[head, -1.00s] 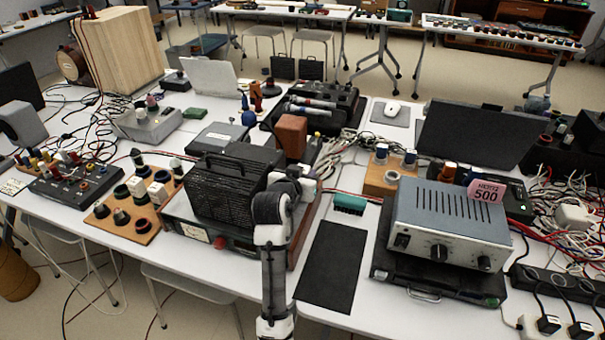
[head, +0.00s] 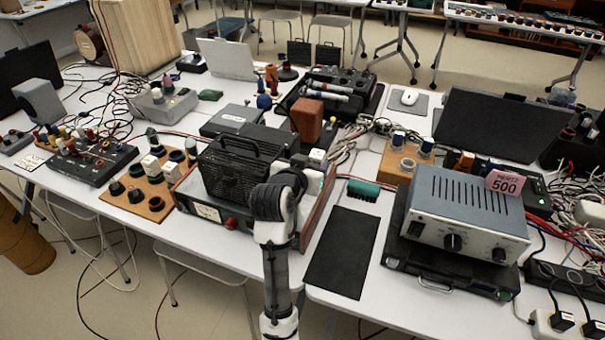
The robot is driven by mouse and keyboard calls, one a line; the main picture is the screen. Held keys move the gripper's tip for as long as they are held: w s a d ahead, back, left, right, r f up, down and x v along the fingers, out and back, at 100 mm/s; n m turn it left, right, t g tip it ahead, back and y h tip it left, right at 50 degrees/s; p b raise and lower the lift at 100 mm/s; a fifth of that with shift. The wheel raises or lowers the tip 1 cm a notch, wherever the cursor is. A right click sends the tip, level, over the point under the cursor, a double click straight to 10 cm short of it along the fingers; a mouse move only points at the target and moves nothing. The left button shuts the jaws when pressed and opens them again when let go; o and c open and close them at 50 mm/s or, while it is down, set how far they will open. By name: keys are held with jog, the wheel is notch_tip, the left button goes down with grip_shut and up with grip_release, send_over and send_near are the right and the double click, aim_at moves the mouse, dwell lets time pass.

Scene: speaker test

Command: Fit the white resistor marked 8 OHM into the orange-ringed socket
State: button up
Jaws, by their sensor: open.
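I cannot pick out the white resistor for certain, as no 8 OHM marking is readable. Small white blocks (head: 151,163) stand among dark round parts on a wooden board (head: 155,206) at left. Another white block (head: 318,156) shows just behind my arm. I cannot make out an orange-ringed socket; a black panel (head: 72,172) at far left carries several small coloured knobs or sockets. My arm rises from the bottom centre and bends in front of a black grilled unit (head: 238,165). My gripper's fingers are not visible; the arm itself may hide them.
A grey metal box with a pink 500 tag (head: 505,182) sits on a black case at right. A dark flat mat (head: 340,252) lies bare at the front centre. A green block (head: 363,189) lies behind it. Cables crowd the right side.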

jog(key=v, duration=0.6)
jog(key=shift+b, duration=0.3)
